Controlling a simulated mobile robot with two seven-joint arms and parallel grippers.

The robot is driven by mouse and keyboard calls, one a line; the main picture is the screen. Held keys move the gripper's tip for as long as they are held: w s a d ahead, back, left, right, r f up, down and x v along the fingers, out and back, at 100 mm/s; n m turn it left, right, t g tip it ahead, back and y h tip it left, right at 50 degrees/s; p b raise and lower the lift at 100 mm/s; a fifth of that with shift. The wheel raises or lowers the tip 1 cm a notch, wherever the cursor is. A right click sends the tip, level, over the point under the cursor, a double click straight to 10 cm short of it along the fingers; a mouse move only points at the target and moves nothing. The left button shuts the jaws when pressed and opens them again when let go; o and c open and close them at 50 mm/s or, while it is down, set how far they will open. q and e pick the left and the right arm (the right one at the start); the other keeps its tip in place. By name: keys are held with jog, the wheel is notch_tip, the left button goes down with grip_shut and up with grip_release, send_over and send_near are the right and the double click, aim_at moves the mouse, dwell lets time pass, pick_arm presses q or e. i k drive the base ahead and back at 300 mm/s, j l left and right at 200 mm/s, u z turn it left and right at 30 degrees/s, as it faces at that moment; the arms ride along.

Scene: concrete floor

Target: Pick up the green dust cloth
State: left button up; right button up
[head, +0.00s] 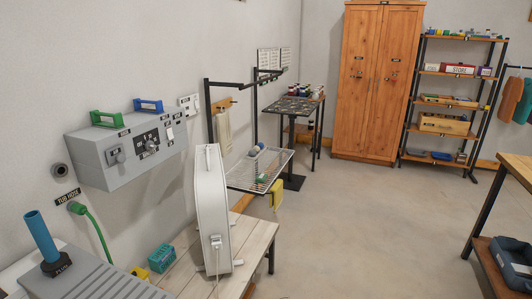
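I cannot tell for sure which thing is the green dust cloth. A small green item (262,178) lies in the wire tray (240,187) beside the wall, near blue and pale round things; it is too small to make out. A dark green cloth-like item (525,103) hangs at the far right edge, partly cut off by the frame. Neither of my grippers shows in the head view.
A white upright appliance (228,222) stands on a light wooden bench (258,237) in front of the tray. A grey wall box (105,158) is at left. A dark-topped stand (290,108), wooden cabinet (373,85) and shelf rack (440,103) stand behind. The middle floor is clear.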

aim_at(262, 178)
jog(key=i+l+z, duration=0.4)
jog(key=i, duration=0.35)
jog(key=i+l+z, duration=0.1)
jog(key=i+z, duration=0.15)
jog(key=i, duration=1.6)
jog(key=i+l, duration=0.1)
jog(key=i, duration=0.6)
jog(key=i+l+u, duration=0.1)
jog(key=i, duration=0.6)
jog(key=i+u, duration=0.25)
jog(key=u, duration=0.15)
jog(key=i+u, duration=0.55)
jog(key=u, duration=0.2)
jog(key=i+l+u, duration=0.2)
jog(key=u, duration=0.2)
